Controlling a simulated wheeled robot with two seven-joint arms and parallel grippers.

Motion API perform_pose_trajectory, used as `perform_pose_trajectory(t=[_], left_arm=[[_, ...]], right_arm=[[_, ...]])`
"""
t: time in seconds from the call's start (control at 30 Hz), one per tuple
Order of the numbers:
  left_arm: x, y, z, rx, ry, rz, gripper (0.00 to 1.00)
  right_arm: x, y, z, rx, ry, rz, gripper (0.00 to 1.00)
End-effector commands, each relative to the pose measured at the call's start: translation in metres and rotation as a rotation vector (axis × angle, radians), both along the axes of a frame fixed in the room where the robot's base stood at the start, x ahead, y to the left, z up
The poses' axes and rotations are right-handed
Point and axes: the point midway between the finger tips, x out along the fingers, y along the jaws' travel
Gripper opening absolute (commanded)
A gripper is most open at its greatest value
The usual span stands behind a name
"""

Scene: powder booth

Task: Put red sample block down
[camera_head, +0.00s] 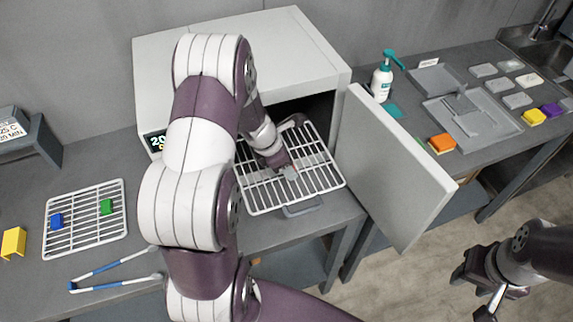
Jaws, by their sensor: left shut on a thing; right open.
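My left gripper (288,172) reaches over the pulled-out wire rack (318,183) at the mouth of the white oven (275,55). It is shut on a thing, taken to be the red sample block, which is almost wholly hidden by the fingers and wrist. I cannot tell whether the block touches the rack. No other red block shows. My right gripper (487,300) is open and empty at the lower right, over the floor, away from the benches.
The oven door (395,170) stands open to the right. On the left, a second wire rack (85,240) holds a blue block (57,220) and a green block (106,206). A soap bottle (382,82) stands behind the door.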

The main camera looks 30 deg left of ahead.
Motion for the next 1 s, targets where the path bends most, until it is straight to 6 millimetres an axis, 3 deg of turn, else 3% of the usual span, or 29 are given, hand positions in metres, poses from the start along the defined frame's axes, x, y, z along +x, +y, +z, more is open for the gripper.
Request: perform_pose_trajectory(t=[0.4, 0.43, 0.5, 0.77, 0.87, 1.0], left_arm=[[0.0, 0.0, -0.009, 0.001, -0.002, -0.001, 0.15], [0.0, 0.0, -0.007, 0.001, -0.002, -0.001, 0.57], [0.0, 0.0, -0.007, 0.001, -0.001, -0.001, 0.73], [0.0, 0.0, -0.005, 0.001, -0.001, -0.001, 0.73], [-0.001, 0.002, 0.004, 0.002, -0.003, -0.001, 0.73], [-0.01, 0.011, 0.036, 0.004, -0.006, 0.0, 0.73]], right_arm=[[0.0, 0.0, -0.005, 0.0, 0.0, 0.0, 0.43], [0.0, 0.0, -0.003, 0.0, 0.0, 0.0, 0.43], [0.0, 0.0, -0.003, 0.0, 0.0, 0.0, 0.43], [0.0, 0.0, -0.002, 0.0, 0.0, 0.0, 0.43], [0.0, 0.0, 0.002, 0.0, 0.0, 0.0, 0.43], [0.0, 0.0, 0.007, 0.0, 0.0, 0.0, 0.43]])
